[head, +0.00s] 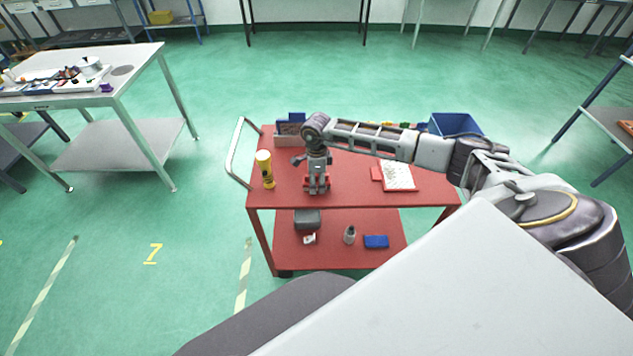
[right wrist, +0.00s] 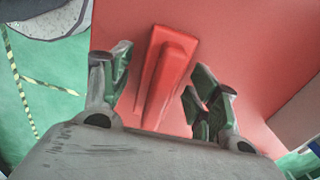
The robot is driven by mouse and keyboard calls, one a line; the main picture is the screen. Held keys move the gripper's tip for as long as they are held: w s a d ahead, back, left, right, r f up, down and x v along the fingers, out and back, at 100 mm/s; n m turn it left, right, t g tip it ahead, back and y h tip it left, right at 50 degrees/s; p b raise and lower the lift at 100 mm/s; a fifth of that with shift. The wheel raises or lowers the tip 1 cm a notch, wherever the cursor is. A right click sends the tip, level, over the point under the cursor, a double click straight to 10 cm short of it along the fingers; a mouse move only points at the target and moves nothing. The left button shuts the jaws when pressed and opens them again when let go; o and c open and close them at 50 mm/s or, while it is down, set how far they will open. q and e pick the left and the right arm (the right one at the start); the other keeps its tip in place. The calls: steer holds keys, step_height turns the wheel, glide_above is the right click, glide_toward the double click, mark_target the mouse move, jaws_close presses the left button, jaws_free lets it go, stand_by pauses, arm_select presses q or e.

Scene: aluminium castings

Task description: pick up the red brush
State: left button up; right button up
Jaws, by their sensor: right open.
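The red brush (right wrist: 168,72), a long red block-like shape, lies on the red top of the cart (head: 345,185) in the right wrist view. My right gripper (right wrist: 158,68) is open, with one finger on each side of the brush and visible space between. In the head view my right gripper (head: 317,188) points down over the cart top's front middle part; the brush is mostly hidden there and hard to tell from the red surface. My left gripper is not in view.
A yellow bottle (head: 264,169) stands left of the gripper on the cart. A clipboard with white paper (head: 398,177) lies to the right. A blue bin (head: 455,124) is at the back right. The lower shelf holds a blue box (head: 376,242) and a small bottle (head: 349,235).

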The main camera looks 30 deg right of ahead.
mark_target(317, 175)
steer(key=shift+c, duration=0.9)
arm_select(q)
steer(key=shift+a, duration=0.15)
arm_select(e)
steer(key=c, duration=1)
steer(key=shift+o, duration=0.2)
steer(key=shift+r, duration=0.1)
step_height(317, 175, up, 8)
steer(key=shift+b, duration=0.55)
steer(key=shift+r, duration=0.9)
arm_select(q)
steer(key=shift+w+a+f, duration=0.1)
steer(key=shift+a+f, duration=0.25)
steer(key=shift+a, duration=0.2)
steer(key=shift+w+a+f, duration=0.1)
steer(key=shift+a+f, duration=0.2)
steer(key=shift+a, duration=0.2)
